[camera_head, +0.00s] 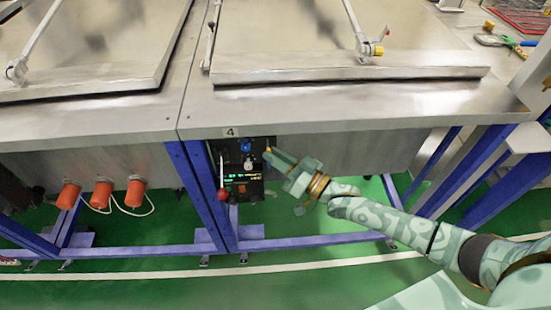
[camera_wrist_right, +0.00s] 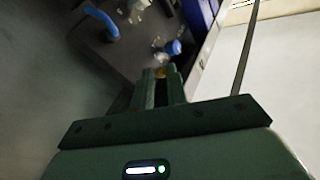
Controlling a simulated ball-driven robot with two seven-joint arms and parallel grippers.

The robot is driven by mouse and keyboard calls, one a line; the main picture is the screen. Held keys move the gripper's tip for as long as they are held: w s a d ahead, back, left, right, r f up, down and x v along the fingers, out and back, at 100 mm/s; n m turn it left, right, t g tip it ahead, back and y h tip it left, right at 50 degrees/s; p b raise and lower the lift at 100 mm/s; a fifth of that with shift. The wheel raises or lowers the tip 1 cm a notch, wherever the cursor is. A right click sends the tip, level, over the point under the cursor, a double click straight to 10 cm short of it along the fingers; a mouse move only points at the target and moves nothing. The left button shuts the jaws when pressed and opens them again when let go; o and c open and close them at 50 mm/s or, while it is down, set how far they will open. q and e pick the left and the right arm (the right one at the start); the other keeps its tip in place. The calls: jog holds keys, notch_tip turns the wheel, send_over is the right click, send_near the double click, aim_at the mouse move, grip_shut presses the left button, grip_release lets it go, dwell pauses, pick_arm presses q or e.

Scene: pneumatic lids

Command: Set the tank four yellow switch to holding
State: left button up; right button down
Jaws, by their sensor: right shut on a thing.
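The dark control panel (camera_head: 250,180) hangs under the steel tank edge, below a small label reading 4 (camera_head: 230,132). The yellow switch (camera_head: 268,149) is at its upper right, mostly hidden by my fingers. A little yellow also shows in the right wrist view (camera_wrist_right: 160,72), at the fingertips. My right gripper (camera_head: 271,153) comes in from the right and is shut on the yellow switch; it also shows in the right wrist view (camera_wrist_right: 161,80). The switch's exact setting cannot be read. My left gripper is not in view.
A blue knob (camera_head: 246,146) and a white fitting (camera_head: 248,164) sit left of my fingers. The steel tank top (camera_head: 350,100) overhangs above.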

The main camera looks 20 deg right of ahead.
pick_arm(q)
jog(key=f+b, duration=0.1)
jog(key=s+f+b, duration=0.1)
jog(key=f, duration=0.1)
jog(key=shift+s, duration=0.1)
pick_arm(e)
jog(key=shift+w+f+n+t+y, duration=0.15)
jog(key=shift+f+n+t+y, duration=0.2)
jog(key=shift+n+y, duration=0.55)
jog(key=shift+n, duration=0.3)
jog(key=c, duration=1.5)
grip_release()
jog(key=shift+a, duration=0.2)
jog(key=shift+f, duration=0.1)
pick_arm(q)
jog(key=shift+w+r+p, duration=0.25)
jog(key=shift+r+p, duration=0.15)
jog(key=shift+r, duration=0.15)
pick_arm(e)
jog(key=v, duration=1.6)
